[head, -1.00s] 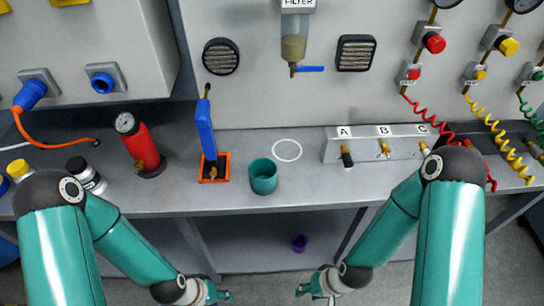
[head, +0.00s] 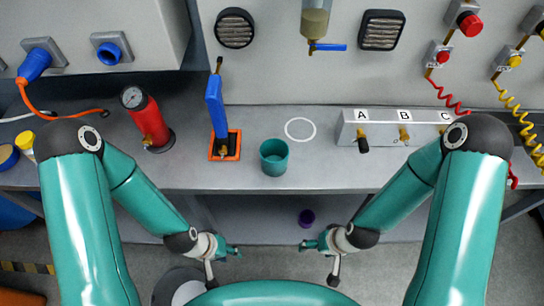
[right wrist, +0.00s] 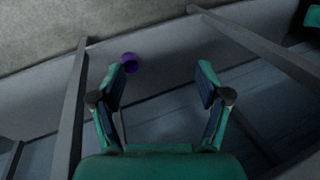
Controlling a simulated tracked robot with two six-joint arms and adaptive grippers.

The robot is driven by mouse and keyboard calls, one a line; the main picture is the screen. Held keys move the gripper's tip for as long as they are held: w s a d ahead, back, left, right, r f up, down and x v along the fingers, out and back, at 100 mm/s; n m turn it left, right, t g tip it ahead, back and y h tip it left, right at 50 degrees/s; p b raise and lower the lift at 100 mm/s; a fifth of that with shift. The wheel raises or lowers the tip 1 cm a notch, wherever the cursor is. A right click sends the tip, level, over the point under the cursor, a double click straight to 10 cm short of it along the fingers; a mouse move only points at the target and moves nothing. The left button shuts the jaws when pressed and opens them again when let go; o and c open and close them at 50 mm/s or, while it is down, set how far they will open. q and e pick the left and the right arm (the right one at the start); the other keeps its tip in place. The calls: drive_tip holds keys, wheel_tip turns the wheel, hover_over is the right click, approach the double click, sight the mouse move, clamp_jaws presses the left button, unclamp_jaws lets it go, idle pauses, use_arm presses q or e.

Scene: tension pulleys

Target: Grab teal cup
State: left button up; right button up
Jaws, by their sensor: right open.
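The teal cup (head: 274,158) stands upright on the grey workbench near its front edge in the head view, between a blue-handled lever and the white circle. My left gripper (head: 236,251) is below and left of the cup in the picture, in front of the bench and apart from it; its finger opening is too small to tell. My right gripper (head: 306,246) is below and right of the cup, also in front of the bench. In the right wrist view the right gripper (right wrist: 165,90) is open with nothing between its fingers. The cup does not show there.
A blue lever on an orange base (head: 224,146) stands just left of the cup, and a red cylinder (head: 146,120) further left. A white circle (head: 300,129) marks clear bench behind the cup. A valve block (head: 385,132) stands right. A purple cup (head: 306,217) sits below the bench.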

drive_tip(key=shift+o, duration=1.4)
drive_tip(key=w+r+n+t+p, duration=0.1)
drive_tip(key=w+r+p, duration=0.1)
drive_tip(key=w+r, duration=0.2)
wheel_tip(320, 180, up, 3)
drive_tip(key=shift+w+f+h+p, duration=0.1)
drive_tip(key=shift+w+h+p, duration=0.1)
drive_tip(key=shift+h+p, duration=0.15)
use_arm(q)
wheel_tip(320, 180, up, 11)
drive_tip(key=p, duration=0.7)
use_arm(e)
drive_tip(key=n+t, duration=0.4)
drive_tip(key=n, duration=0.1)
approach(274, 160)
drive_tip(key=w+a+f+b, duration=0.1)
drive_tip(key=b, duration=0.2)
drive_tip(key=shift+a+f, duration=0.2)
drive_tip(key=shift+f, duration=0.05)
drive_tip(key=shift+d+b+x, duration=0.2)
drive_tip(key=shift+b+x, duration=0.75)
drive_tip(key=shift+x, duration=1.6)
use_arm(q)
wheel_tip(274, 160, down, 5)
drive_tip(key=shift+r, duration=0.1)
use_arm(e)
drive_tip(key=shift+s+f, duration=0.1)
drive_tip(key=shift+s, duration=0.05)
drive_tip(key=shift+c, duration=0.3)
drive_tip(key=c, duration=1)
